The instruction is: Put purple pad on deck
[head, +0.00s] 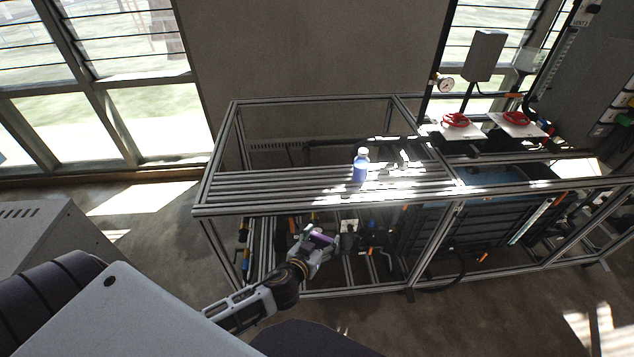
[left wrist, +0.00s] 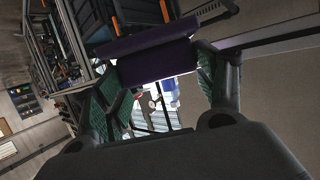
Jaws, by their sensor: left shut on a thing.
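The purple pad (head: 320,238) is held by my left gripper (head: 318,245) in front of the framed rig and looks lower in the picture than the deck's front edge. In the left wrist view the purple pad (left wrist: 156,62) spans between the two green-faced fingers of the left gripper (left wrist: 155,85), which is shut on it. The deck (head: 285,188) is the slatted metal top of the left part of the rig. A blue bottle with a white cap (head: 361,166) stands upright on the deck, right of its middle. My right gripper is not in view.
The deck's left half looks bare; sunlight glares on its right. Below the deck, inside the frame, are several tools and fittings. Red objects (head: 456,119) lie on white plates at the right back. A grey box (head: 55,245) stands at the left.

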